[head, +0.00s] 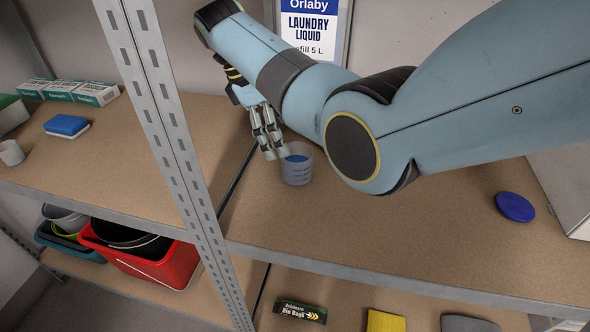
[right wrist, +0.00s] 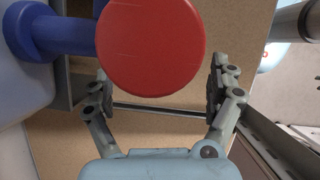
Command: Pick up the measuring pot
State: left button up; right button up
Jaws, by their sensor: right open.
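The measuring pot (head: 297,168) is a small translucent cup with marks on its side and blue inside. It stands upright on the brown shelf in the head view. My right gripper (head: 276,153) reaches down just left of the pot, with its fingers close to the rim; I cannot tell if they touch it. In the right wrist view the right gripper (right wrist: 162,82) is open. A large red disc (right wrist: 150,45) fills the upper space between its fingers and hides what lies behind. I cannot make out the pot there. My left gripper is not in view.
A laundry liquid panel (head: 310,28) stands behind my right arm. A blue round lid (head: 515,207) lies on the shelf at right. A perforated metal post (head: 170,120) rises left of the gripper. A blue bar (right wrist: 65,36) shows beside the red disc. The shelf's front middle is clear.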

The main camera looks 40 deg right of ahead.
aim_at(291, 149)
jog(key=x, duration=0.5)
jog(key=shift+d+f, duration=0.15)
jog(key=shift+d, duration=0.15)
jog(key=shift+c, duration=0.3)
jog(key=c, duration=1.3)
